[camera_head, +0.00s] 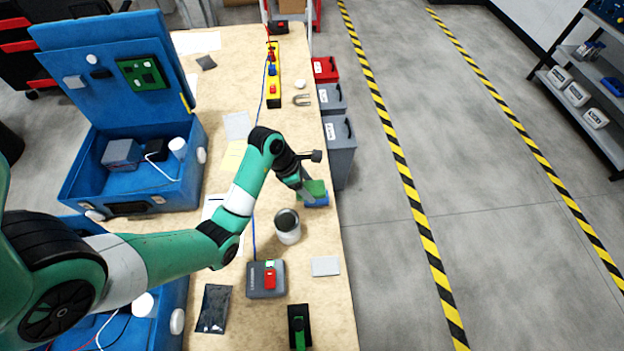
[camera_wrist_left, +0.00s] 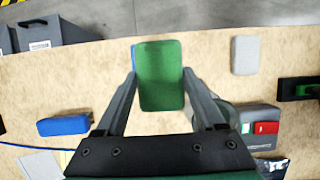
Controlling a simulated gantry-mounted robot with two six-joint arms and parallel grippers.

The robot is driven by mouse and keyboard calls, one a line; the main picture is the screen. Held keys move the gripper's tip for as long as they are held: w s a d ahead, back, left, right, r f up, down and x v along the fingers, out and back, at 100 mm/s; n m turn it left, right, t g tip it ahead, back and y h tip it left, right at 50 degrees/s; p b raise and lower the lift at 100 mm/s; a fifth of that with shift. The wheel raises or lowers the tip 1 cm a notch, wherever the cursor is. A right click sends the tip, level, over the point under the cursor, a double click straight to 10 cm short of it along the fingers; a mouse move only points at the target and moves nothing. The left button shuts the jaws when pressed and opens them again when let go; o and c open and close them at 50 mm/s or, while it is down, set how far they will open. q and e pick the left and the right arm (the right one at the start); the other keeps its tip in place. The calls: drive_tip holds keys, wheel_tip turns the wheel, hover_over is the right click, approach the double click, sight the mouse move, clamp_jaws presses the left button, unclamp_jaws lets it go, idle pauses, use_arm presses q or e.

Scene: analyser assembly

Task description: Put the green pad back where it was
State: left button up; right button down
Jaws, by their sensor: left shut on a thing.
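The green pad (camera_head: 316,187) is between the fingers of my left gripper (camera_head: 308,193), near the table's right edge. In the left wrist view the green pad (camera_wrist_left: 160,72) spans the gap between the fingertips of my left gripper (camera_wrist_left: 160,88), which is shut on it. A blue pad (camera_head: 318,202) shows just below the green one in the head view. Only a thin blue edge of it shows behind the green pad in the wrist view. I cannot tell whether the two pads touch. My right gripper is not in view.
A metal can (camera_head: 288,230) stands close to the gripper. A grey box with a red button (camera_head: 266,280), a light grey pad (camera_head: 326,266) and a black and green item (camera_head: 299,326) are nearer. Another blue block (camera_wrist_left: 63,126) lies left in the wrist view. Grey cases (camera_head: 340,150) stand beyond the edge.

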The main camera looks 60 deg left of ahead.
use_arm(q)
drive_tip(key=w+a+f+b, duration=0.2)
drive_tip(key=a+f+b, duration=0.1)
drive_tip(key=w+a+f+b, duration=0.2)
drive_tip(key=a+f, duration=0.1)
drive_tip(key=a, duration=0.1)
drive_tip(key=w+a+f+b, duration=0.2)
drive_tip(key=a+f+b, duration=0.1)
drive_tip(key=a, duration=0.1)
drive_tip(key=shift+w+a+b, duration=0.15)
drive_tip(key=shift+a+b, duration=0.05)
drive_tip(key=shift+b, duration=0.15)
drive_tip(key=shift+w+a+f, duration=0.2)
drive_tip(key=shift+a+f, duration=0.05)
drive_tip(key=shift+a, duration=0.05)
drive_tip(key=f+b, duration=0.2)
drive_tip(key=shift+w+a+f, duration=0.1)
drive_tip(key=shift+a+f, duration=0.1)
drive_tip(key=shift+f, duration=0.5)
